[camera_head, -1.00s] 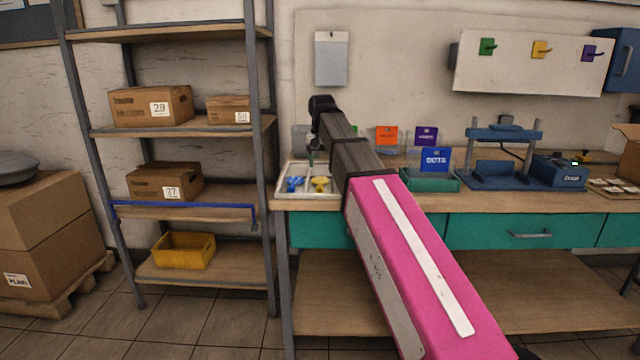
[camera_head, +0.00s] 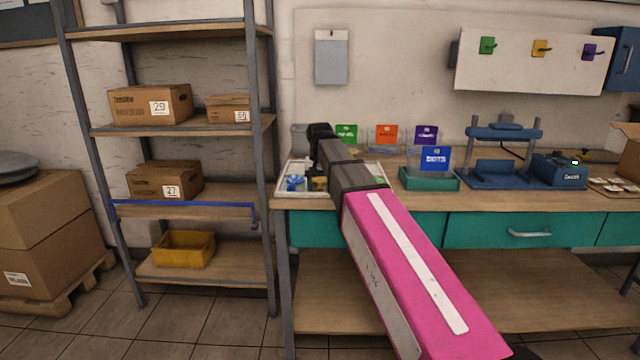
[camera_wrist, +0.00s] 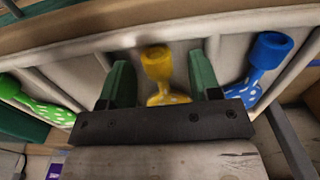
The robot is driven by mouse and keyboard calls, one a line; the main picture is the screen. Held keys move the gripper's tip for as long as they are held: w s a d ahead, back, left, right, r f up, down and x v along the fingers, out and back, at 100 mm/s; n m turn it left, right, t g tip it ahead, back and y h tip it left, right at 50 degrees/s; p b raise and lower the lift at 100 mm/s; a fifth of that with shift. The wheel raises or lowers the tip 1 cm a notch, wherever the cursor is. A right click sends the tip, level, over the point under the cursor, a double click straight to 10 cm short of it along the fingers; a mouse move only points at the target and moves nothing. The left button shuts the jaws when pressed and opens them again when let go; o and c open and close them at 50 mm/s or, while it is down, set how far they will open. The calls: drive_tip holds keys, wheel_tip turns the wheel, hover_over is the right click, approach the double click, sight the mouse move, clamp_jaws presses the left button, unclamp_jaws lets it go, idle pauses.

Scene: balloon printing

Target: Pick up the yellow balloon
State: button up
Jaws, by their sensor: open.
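The yellow balloon (camera_wrist: 158,72) lies in a light tray (camera_head: 284,188), in the compartment between the blue and the green balloon. In the wrist view it shows between the two green fingers of my gripper (camera_wrist: 160,84), with space on either side. The gripper is open and not closed on it. In the head view my gripper (camera_head: 316,172) is low over the tray, and the yellow balloon (camera_head: 319,184) is partly hidden by it.
A blue balloon (camera_wrist: 262,68) lies to the right and a green balloon (camera_wrist: 40,105) to the left, behind tray dividers. On the workbench (camera_head: 480,202) stand a teal box with a blue card (camera_head: 436,160) and a blue press (camera_head: 505,160). A shelf unit (camera_head: 200,130) stands to the left.

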drive_tip(key=c, duration=0.8)
drive_tip(key=shift+c, duration=0.2)
drive_tip(key=shift+r, duration=0.15)
drive_tip(key=shift+r, duration=0.55)
wheel_tip(320, 180, up, 2)
drive_tip(key=shift+w+r, duration=0.1)
drive_tip(key=shift+r, duration=0.15)
drive_tip(key=s+a+r, duration=0.4)
drive_tip(key=s+r, duration=0.3)
drive_tip(key=s, duration=0.3)
drive_tip(key=shift+s+a, duration=0.4)
